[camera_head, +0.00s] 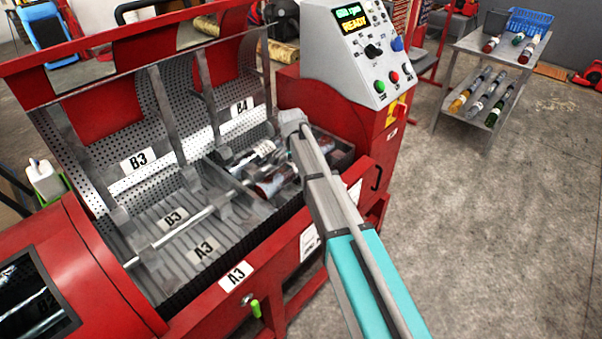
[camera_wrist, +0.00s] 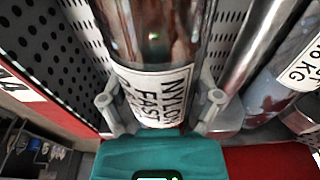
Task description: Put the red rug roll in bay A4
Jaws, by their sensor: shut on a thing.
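In the wrist view my gripper (camera_wrist: 161,99) is shut on a reddish-brown rug roll (camera_wrist: 150,28) in clear wrap. One finger is on each side of its white label, which reads NYLON and FAST. In the head view my gripper reaches into the right end of the red machine, and my arm partly hides it. A reddish roll (camera_head: 269,186) shows there beside the arm, low in the right-hand bays. The A4 label cannot be read in the head view; a plate ending in 4 (camera_wrist: 15,82) shows at the wrist view's left.
A second labelled roll (camera_wrist: 270,82) lies close on the right, past a metal bar (camera_wrist: 245,55). Bay dividers (camera_head: 170,110) and a long rod (camera_head: 180,235) cross the machine. The control box (camera_head: 350,45) stands behind the arm. A trolley (camera_head: 465,105) holds several rolls.

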